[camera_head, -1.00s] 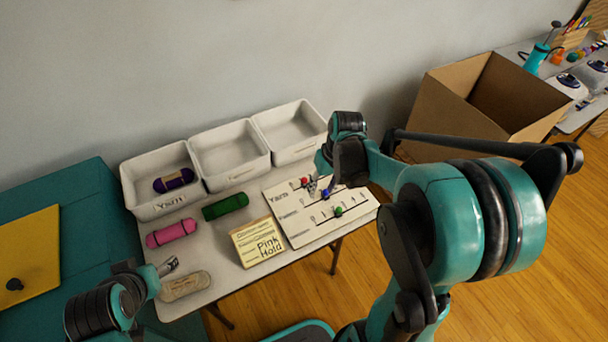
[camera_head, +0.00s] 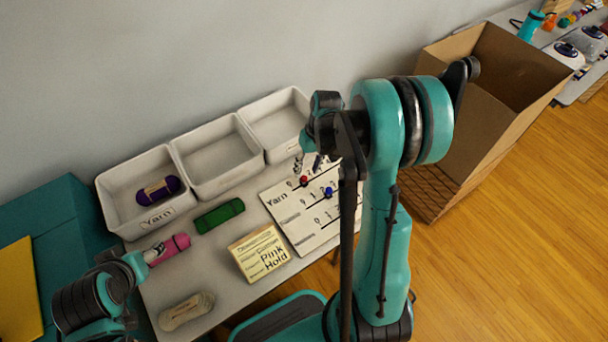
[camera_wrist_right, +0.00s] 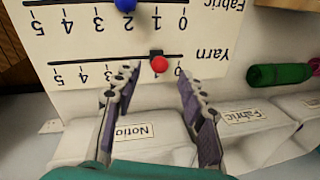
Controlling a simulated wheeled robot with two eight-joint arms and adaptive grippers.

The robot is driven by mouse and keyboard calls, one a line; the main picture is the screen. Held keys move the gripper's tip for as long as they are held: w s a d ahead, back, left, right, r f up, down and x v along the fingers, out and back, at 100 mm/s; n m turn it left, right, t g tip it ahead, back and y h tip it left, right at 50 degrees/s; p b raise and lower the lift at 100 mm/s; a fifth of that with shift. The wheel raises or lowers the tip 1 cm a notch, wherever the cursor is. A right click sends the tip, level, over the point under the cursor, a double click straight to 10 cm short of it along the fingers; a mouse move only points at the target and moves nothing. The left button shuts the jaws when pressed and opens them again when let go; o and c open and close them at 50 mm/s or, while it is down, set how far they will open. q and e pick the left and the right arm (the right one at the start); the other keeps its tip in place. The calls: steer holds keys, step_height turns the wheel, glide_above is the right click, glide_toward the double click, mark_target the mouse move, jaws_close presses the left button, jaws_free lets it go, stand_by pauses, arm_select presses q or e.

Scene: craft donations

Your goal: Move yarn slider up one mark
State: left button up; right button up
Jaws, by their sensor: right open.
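The slider board (camera_head: 290,222) lies on the table, with rows marked by numbers. The red yarn knob (camera_head: 304,181) sits toward the low end of its line; it also shows in the right wrist view (camera_wrist_right: 160,64), close to the 0 end, covering its number. The blue fabric knob (camera_head: 328,192) is on the adjacent row, also in the wrist view (camera_wrist_right: 125,4). My right gripper (camera_head: 309,164) is open above the yarn row; in the wrist view its fingertips (camera_wrist_right: 158,82) straddle the red knob's position, apart from it. My left gripper (camera_head: 153,255) overlaps the pink roll's end.
The yarn bin (camera_head: 120,190) holds a purple skein (camera_head: 158,189). Two empty bins (camera_head: 215,160) adjoin it. A cardboard box (camera_head: 488,95) stands right.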

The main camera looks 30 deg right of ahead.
mark_target(305, 176)
steer(key=shift+w+a+f+b, duration=0.1)
steer(key=shift+a+f+b, duration=0.15)
steer(key=shift+f, duration=0.7)
steer(key=shift+w+a+f+b, duration=0.1)
steer(key=shift+f+b, duration=0.2)
steer(key=shift+f, duration=0.6)
steer(key=shift+c, duration=0.4)
jaws_close()
steer(key=shift+w+d, duration=0.1)
steer(key=shift+d, duration=1.95)
steer(key=shift+o, duration=0.4)
jaws_free()
steer(key=shift+r, duration=0.1)
